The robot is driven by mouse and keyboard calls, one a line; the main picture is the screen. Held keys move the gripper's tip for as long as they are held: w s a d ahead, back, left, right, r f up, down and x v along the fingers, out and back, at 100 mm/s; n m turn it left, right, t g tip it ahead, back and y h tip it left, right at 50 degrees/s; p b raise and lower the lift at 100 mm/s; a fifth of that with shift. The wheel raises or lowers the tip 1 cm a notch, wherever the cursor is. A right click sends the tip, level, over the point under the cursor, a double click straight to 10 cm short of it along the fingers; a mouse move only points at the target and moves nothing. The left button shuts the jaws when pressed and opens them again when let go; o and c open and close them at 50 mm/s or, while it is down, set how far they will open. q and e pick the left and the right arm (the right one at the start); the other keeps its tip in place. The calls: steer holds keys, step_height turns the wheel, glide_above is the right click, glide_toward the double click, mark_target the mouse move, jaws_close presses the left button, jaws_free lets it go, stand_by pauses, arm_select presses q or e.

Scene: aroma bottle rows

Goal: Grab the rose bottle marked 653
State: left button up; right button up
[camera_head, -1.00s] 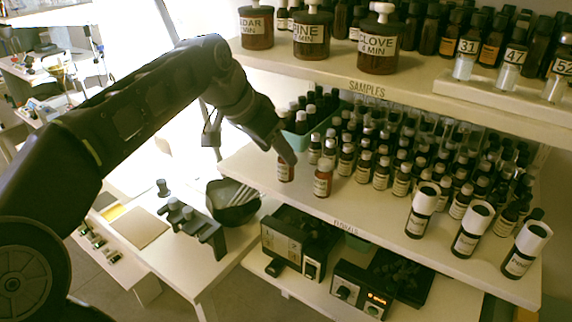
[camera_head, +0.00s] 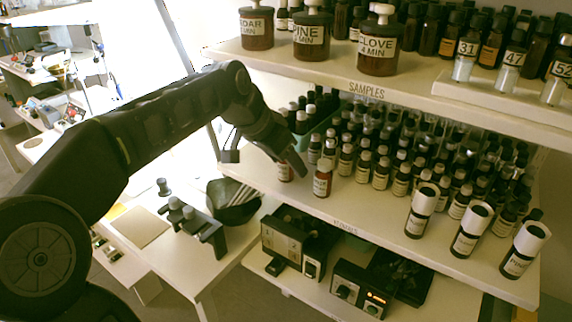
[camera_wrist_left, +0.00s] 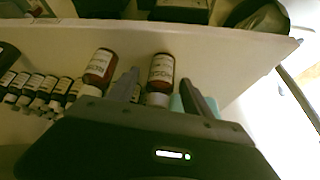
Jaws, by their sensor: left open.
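Two red-brown bottles with white labels and white caps stand at the left front of the middle shelf. In the head view one bottle (camera_head: 285,172) is partly hidden by my left gripper (camera_head: 297,168), and the other bottle (camera_head: 322,181) stands just to its right. In the left wrist view, which looks upside down, my open left gripper (camera_wrist_left: 163,92) has one bottle (camera_wrist_left: 160,73) between its fingers, apart from both as far as I see. The other bottle (camera_wrist_left: 98,69) is outside, left of the left finger. I cannot read the label numbers. My right gripper is not in view.
Rows of small dark bottles (camera_head: 381,174) crowd the shelf behind and to the right. A green bin (camera_head: 327,122) is behind the gripper. Three white-capped bottles (camera_head: 468,230) stand at the right front. The upper shelf (camera_head: 400,92) overhangs; devices (camera_head: 290,242) sit below.

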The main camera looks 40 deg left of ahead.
arm_select(q)
jaws_close()
stand_by(0.6)
